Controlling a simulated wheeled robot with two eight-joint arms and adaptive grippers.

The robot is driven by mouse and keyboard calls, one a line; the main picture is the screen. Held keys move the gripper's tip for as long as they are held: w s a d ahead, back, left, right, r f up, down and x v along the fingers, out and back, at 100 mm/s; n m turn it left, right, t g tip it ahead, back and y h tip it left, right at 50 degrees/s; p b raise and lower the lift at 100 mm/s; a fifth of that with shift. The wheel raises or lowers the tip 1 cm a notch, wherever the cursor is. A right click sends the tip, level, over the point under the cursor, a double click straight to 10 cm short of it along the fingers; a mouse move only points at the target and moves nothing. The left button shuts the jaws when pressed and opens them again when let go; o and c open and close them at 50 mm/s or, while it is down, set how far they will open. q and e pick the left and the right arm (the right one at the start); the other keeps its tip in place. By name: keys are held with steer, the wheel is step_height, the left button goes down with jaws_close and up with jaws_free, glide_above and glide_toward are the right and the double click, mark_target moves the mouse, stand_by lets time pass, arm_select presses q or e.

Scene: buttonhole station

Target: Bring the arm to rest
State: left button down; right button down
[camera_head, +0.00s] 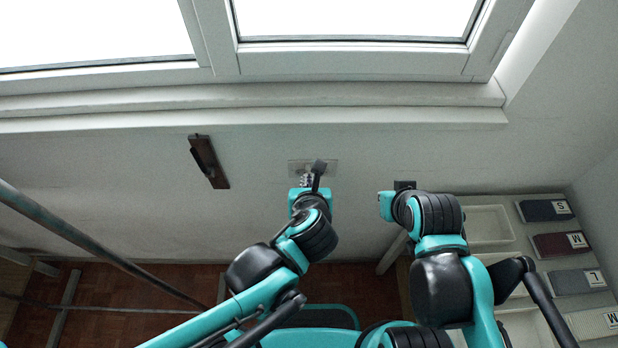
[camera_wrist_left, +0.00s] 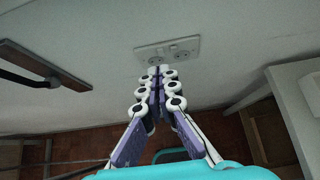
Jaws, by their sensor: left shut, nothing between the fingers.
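My left gripper (camera_head: 304,181) is in the middle of the head view, in front of a pale wall. In the left wrist view its two fingers (camera_wrist_left: 157,78) lie together, shut, with nothing seen between them. The fingertips point toward a pale socket plate (camera_wrist_left: 167,52) on the wall; I cannot tell how wide the gap is. The plate also shows in the head view (camera_head: 327,168), partly behind the gripper. My right arm is raised and bent right of it. Its hand (camera_head: 388,205) points toward the wall, and its fingers are hidden.
A dark brown bar-like fitting (camera_head: 209,162) is on the wall to the left. A window (camera_head: 350,66) is above. A pale unit with compartments (camera_head: 489,225) stands at the right, with labelled S, M and L pieces. Metal rails (camera_head: 95,245) cross the lower left above a brown floor.

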arm_select(q)
steer(key=shift+s, duration=0.1)
steer(key=s+a+f+m+g+b, duration=0.1)
steer(key=a+m, duration=0.5)
steer(key=m, duration=0.6)
steer(key=s+a+f+m+g+b, duration=0.1)
steer(key=a+m, duration=0.5)
steer(key=m, duration=0.6)
steer(key=s+a+f+m+g+b, duration=0.1)
steer(key=s+a+f+m+b, duration=0.2)
steer(key=m, duration=0.9)
steer(key=a+f+b, duration=0.1)
steer(key=a+b, duration=0.2)
steer(key=shift+a+f, duration=0.2)
steer(key=shift+f, duration=0.05)
steer(key=shift+s, duration=0.1)
